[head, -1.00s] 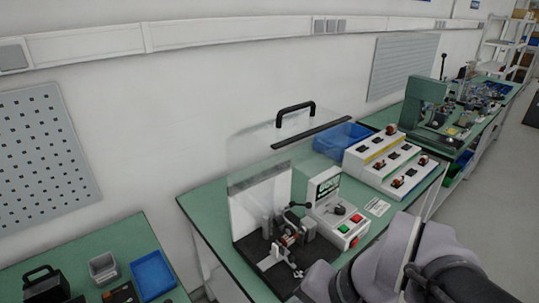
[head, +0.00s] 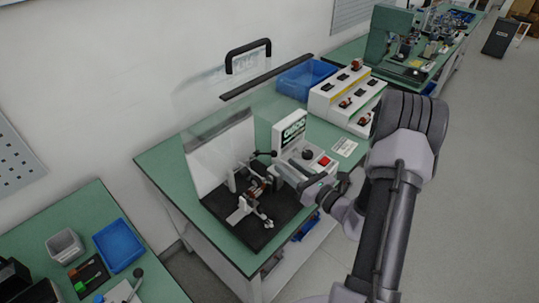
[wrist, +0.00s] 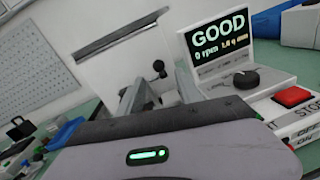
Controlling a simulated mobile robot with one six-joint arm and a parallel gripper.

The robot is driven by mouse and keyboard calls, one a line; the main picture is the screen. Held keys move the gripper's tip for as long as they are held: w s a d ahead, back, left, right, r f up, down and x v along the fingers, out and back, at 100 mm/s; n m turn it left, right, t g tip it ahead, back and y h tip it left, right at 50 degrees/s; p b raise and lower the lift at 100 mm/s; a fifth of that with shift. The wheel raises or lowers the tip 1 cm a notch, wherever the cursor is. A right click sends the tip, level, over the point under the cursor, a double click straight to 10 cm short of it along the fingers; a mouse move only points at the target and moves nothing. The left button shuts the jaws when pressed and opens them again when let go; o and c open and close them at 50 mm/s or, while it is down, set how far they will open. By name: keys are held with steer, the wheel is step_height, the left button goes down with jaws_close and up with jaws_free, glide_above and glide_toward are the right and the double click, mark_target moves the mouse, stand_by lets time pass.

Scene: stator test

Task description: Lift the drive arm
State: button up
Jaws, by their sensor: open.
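The test fixture stands on a black base plate (head: 225,207) on the green bench, with a stator and metal brackets on it. A lever with a black ball knob (head: 273,154), seemingly the drive arm, rises at the fixture's back. In the wrist view its ball knob (wrist: 158,66) shows between and beyond my two grey fingers. My gripper (wrist: 158,86) is open, with nothing seen between its fingers. In the head view my gripper (head: 284,177) is at the fixture's right side, in front of the control box. The fixture's lower part is hidden in the wrist view.
The control box (wrist: 235,55) has a screen reading GOOD, a black knob and a red button (wrist: 292,96), close right of my gripper. A clear guard with a black handle (head: 248,47) is raised behind.

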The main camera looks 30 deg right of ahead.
mark_target(271, 153)
steer(key=x, duration=0.8)
steer(key=shift+b, duration=0.4)
jaws_close()
stand_by(0.7)
